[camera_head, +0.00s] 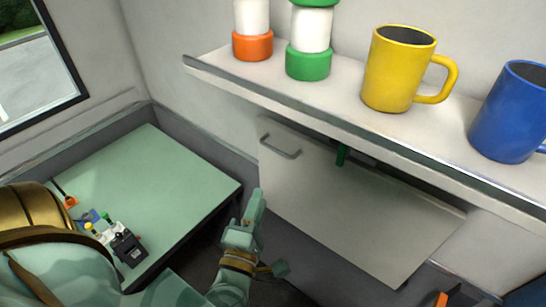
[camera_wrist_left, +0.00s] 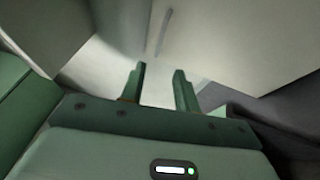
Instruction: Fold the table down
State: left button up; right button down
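The table appears to be the pale panel (camera_head: 350,210) standing near upright on the wall below the shelf. It has a grey bar handle (camera_head: 281,146) at its upper left and a green tab (camera_head: 341,156) at its top edge. My left gripper (camera_head: 259,203) is in front of the panel's left edge, below the handle and apart from it. In the left wrist view its two green fingers (camera_wrist_left: 161,85) are spread with nothing between them. The handle (camera_wrist_left: 163,32) shows beyond the fingertips there. My right gripper is not in view.
The wall shelf (camera_head: 225,72) above holds orange-capped (camera_head: 252,45) and green-capped (camera_head: 308,62) containers, a yellow mug (camera_head: 398,70) and a blue mug (camera_head: 510,115). A green-topped desk (camera_head: 165,175) with small items stands at left. A partly hidden orange object (camera_head: 441,299) is at bottom right.

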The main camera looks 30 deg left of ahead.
pick_arm(q)
jog(key=p+x, duration=0.1)
jog(key=x, duration=1.1)
jog(key=shift+w, duration=0.45)
jog(key=shift+f, duration=0.1)
grip_shut()
